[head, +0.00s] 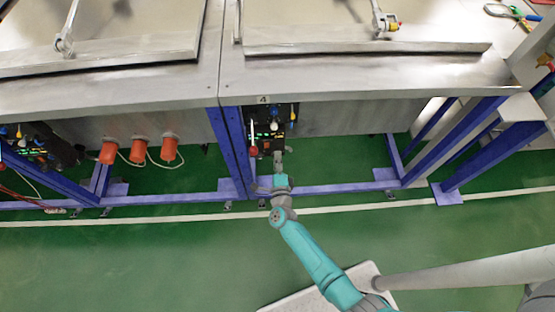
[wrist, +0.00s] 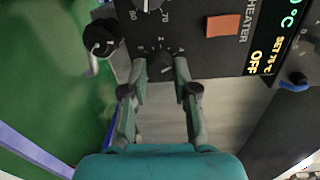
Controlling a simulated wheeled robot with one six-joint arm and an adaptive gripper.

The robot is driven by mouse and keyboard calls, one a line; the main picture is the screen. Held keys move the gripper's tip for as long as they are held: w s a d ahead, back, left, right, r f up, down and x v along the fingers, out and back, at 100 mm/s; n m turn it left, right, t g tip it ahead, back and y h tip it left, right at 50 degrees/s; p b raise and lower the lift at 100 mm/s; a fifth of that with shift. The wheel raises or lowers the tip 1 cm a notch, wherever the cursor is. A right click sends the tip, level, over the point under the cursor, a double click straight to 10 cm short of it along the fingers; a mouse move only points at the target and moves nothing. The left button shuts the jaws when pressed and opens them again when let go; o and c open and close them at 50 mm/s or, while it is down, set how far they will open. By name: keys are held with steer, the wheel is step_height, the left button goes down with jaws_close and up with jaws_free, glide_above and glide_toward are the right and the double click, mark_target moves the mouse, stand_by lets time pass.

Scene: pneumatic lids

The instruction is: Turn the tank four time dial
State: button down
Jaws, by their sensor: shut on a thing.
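The tank four control panel (head: 265,131) hangs under the tank edge below the label 4 (head: 263,99) in the head view. In the wrist view, the time dial (wrist: 161,64) is a small black knob with a number scale around it on the dark panel. My gripper (wrist: 161,73) has a finger on each side of this dial and is shut on it. In the head view my gripper (head: 278,160) reaches up to the lower part of the panel, and the dial itself cannot be made out there.
In the wrist view, an orange HEATER switch (wrist: 222,25) and a lit display (wrist: 270,40) are near the dial. A black knob (wrist: 101,38) is at its left. Blue frame legs (head: 232,150) and orange sockets (head: 138,150) stand left of my arm.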

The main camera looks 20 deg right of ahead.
steer(key=c, duration=0.9)
jaws_free()
steer(key=v, duration=1.2)
steer(key=shift+f, duration=0.1)
steer(key=s+d+r+n+y, duration=0.1)
steer(key=s+r+n, duration=0.6)
steer(key=s+r, duration=0.2)
steer(key=s+d+r+n+g+y, duration=0.1)
steer(key=s+r+n+y, duration=0.1)
steer(key=s+r+n, duration=0.6)
steer(key=s+d+r+n+y, duration=0.1)
steer(key=s+r+n+y, duration=0.1)
steer(key=s+r+n, duration=0.5)
steer(key=shift+s+d+r+g, duration=0.15)
steer(key=shift+s+r, duration=0.4)
steer(key=shift+s, duration=0.7)
steer(key=shift+s+a+r+g, duration=0.1)
steer(key=shift+s+r, duration=0.45)
steer(key=shift+s, duration=0.7)
steer(key=shift+s+d+r+g, duration=0.15)
steer(key=shift+s+r, duration=0.4)
steer(key=shift+s, duration=0.7)
